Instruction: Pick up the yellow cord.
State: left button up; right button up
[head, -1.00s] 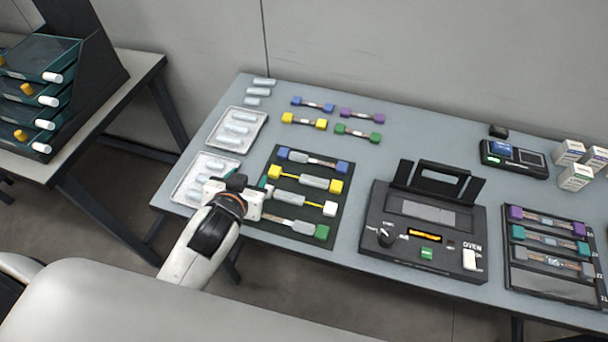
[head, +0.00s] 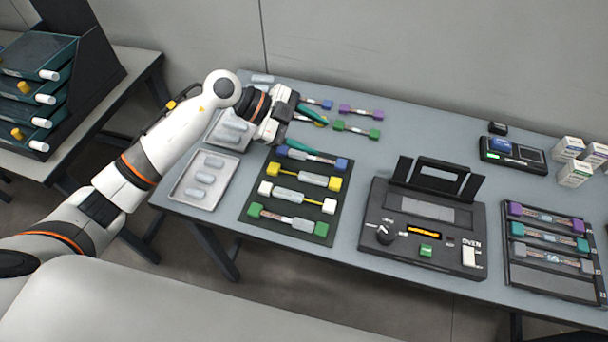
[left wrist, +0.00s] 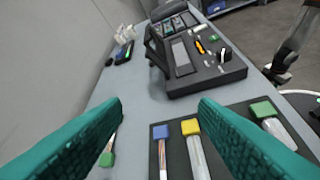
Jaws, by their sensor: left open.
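Another yellow-ended cord, with a clear sleeve (head: 313,179), lies on the black mat (head: 262,195).
Loose blue (head: 327,104), purple (head: 362,111) and green (head: 357,130) cords lie nearby. Blue, white and green-ended cords share the mat. The black oven (head: 424,225) stands right of it. Sleeve trays (head: 178,190) lie left. The table between loose cords and oven is clear.

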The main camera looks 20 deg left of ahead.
pick_arm(q)
jog(key=a+f+n+g+y, duration=0.25)
jog(key=a+y, duration=0.45)
jog(key=a, duration=0.5)
jog(key=p, duration=0.1)
send_near(282, 170)
jog(key=shift+d+f+n+t, duration=0.1)
jog(key=shift+f+n+t, duration=0.1)
jog(key=shift+f, duration=0.3)
jog(key=shift+d+f+n+t, duration=0.1)
jog(key=shift+f+n, duration=0.05)
jog(key=shift+f, duration=0.4)
jog(key=shift+s+p+x, duration=0.15)
jog(key=shift+p+x, duration=0.15)
jog(key=shift+x, duration=1.1)
jog(key=shift+s+p+x, duration=0.2)
jog(key=shift+p+x, duration=0.05)
jog(key=shift+x, duration=1.1)
jog(key=shift+d+r, duration=0.1)
jog(key=shift+d, duration=0.1)
jog(key=c, duration=1.1)
jog(key=shift+o, duration=0.2)
